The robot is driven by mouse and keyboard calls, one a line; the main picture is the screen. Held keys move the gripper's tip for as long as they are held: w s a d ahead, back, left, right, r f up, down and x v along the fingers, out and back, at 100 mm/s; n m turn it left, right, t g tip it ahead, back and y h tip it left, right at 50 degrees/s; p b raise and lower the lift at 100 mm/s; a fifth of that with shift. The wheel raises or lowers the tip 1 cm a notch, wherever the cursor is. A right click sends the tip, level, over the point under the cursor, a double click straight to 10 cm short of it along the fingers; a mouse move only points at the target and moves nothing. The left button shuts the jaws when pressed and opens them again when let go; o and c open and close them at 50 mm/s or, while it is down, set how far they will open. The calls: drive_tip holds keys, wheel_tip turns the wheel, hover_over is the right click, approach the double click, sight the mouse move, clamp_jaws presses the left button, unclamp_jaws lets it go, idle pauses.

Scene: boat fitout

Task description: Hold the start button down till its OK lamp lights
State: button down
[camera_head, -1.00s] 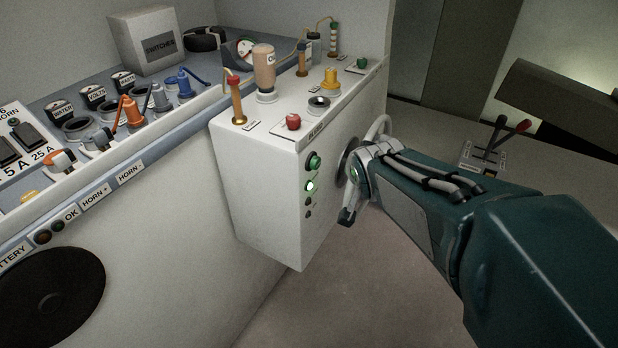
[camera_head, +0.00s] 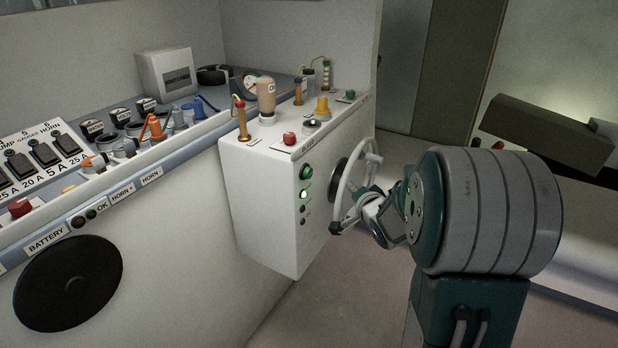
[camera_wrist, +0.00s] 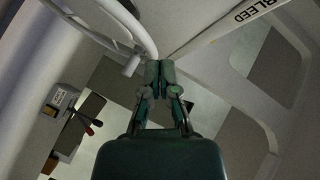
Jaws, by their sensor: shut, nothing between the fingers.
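A large green button (camera_head: 306,172) sits at the top of a column on the white box's front; its small label is unreadable, so I cannot confirm it is the start button. Below it a small lamp (camera_head: 303,194) glows bright whitish green. A darker green round part (camera_head: 302,208) lies under that. Another panel at the left carries an "OK" label beside small dark lamps (camera_head: 80,221). My gripper (camera_wrist: 160,68) is shut and empty. In the head view it is by the handwheel, right of the button column and apart from the button; its fingertips are hard to make out.
The pale handwheel (camera_head: 372,157) sticks out from the white box (camera_head: 262,205), close to my gripper. The box top carries a red knob (camera_head: 289,138), a yellow knob (camera_head: 322,106) and upright fittings. A switch panel (camera_head: 40,150) runs left. Floor is clear in front.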

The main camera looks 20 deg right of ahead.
sight(308, 173)
drive_tip(key=w+a, duration=0.5)
drive_tip(key=w, duration=0.2)
drive_tip(key=shift+a, duration=0.35)
idle(1.5)
drive_tip(key=shift+w+a+r, duration=0.1)
drive_tip(key=shift+w+a, duration=0.1)
drive_tip(key=shift+w, duration=0.05)
drive_tip(key=shift+w+a, duration=0.3)
drive_tip(key=shift+w, duration=0.1)
idle(0.8)
drive_tip(key=shift+s+d, duration=0.1)
idle(0.9)
drive_tip(key=shift+s+d, duration=0.45)
drive_tip(key=shift+s, duration=0.2)
